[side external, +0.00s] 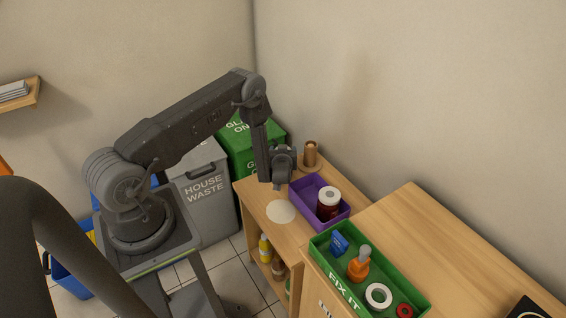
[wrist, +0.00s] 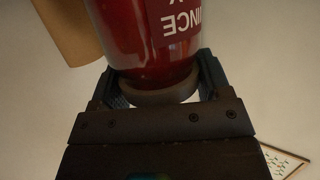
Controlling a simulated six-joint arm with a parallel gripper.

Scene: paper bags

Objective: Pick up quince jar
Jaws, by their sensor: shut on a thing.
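The quince jar (wrist: 150,45) fills the upper middle of the wrist view, with dark red contents and white lettering that reads upside down. My gripper (wrist: 153,82) is shut on it, with one finger on each side of the grey ring at its near end. The jar's far end is cut off by the frame edge. In the side external view my gripper (side external: 280,183) is small and dark, and its fingers are not clear. A red jar (side external: 328,209) with a white lid stands in a purple box there; I cannot tell whether it is the same jar.
The purple box (side external: 301,207) stands on a wooden cabinet beside a white disc (side external: 281,211) and a brown upright object (side external: 310,153). A green FIX IT tray (side external: 345,283) with several items is at the front right. Waste bins (side external: 201,191) stand behind the cabinet.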

